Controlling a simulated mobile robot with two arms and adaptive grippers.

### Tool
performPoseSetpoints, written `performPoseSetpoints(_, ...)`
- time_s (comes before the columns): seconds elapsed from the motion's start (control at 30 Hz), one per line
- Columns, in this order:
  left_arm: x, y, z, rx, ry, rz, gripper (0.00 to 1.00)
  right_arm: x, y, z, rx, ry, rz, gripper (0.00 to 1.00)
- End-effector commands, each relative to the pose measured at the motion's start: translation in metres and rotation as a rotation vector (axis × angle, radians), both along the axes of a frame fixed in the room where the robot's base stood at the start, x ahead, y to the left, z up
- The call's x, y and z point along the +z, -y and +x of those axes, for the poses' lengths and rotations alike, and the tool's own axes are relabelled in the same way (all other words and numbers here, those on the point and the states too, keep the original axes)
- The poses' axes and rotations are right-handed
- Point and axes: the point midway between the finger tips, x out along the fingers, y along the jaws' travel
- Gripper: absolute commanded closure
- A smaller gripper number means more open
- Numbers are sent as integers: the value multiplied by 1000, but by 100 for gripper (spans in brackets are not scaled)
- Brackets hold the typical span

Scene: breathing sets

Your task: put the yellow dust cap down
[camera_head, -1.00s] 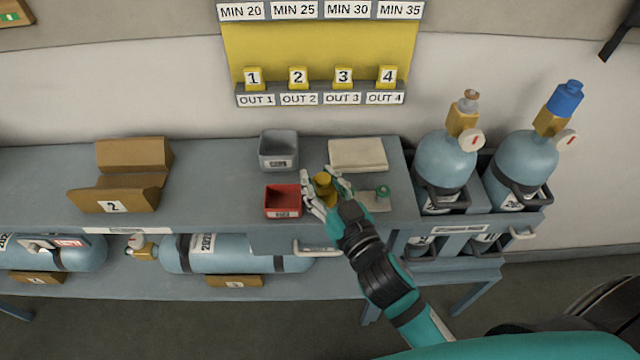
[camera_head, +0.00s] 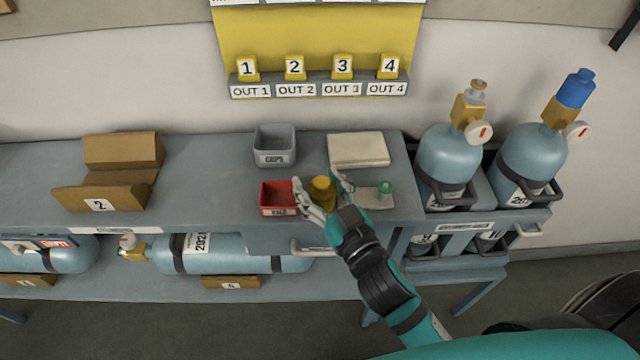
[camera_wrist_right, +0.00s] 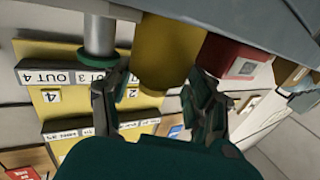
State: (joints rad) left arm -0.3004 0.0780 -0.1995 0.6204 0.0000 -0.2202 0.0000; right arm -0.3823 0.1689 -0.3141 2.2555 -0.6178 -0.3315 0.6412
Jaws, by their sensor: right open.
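The yellow dust cap (camera_head: 322,188) stands upright on the grey bench, just right of the red box, and shows in the wrist view (camera_wrist_right: 170,50) as a yellow cylinder. My right gripper (camera_head: 317,180) is open, with one finger on each side of the cap. In the wrist view the fingers (camera_wrist_right: 150,84) are spread wider than the cap, with a gap on the left side. Whether the right-hand finger touches it I cannot tell. My left gripper is not in view.
A red box (camera_head: 278,200) stands close left of the cap, and a green-topped piece (camera_head: 385,188) on a small plate to its right. A grey CAPS box (camera_head: 274,146) and a pale folded cloth (camera_head: 358,150) lie behind. The bench front edge is near.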

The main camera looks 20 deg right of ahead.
Motion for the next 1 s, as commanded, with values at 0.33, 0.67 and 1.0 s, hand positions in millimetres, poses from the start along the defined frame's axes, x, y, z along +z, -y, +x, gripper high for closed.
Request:
performPoseSetpoints(0.33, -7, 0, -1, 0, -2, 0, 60, 0, 6, -36, -1, -5, 1, 42)
performPoseSetpoints(0.67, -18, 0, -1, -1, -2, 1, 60, 2, 16, -98, -2, -6, 2, 42)
performPoseSetpoints(1.0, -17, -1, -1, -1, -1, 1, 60, 3, 20, -118, 0, 0, -1, 42)
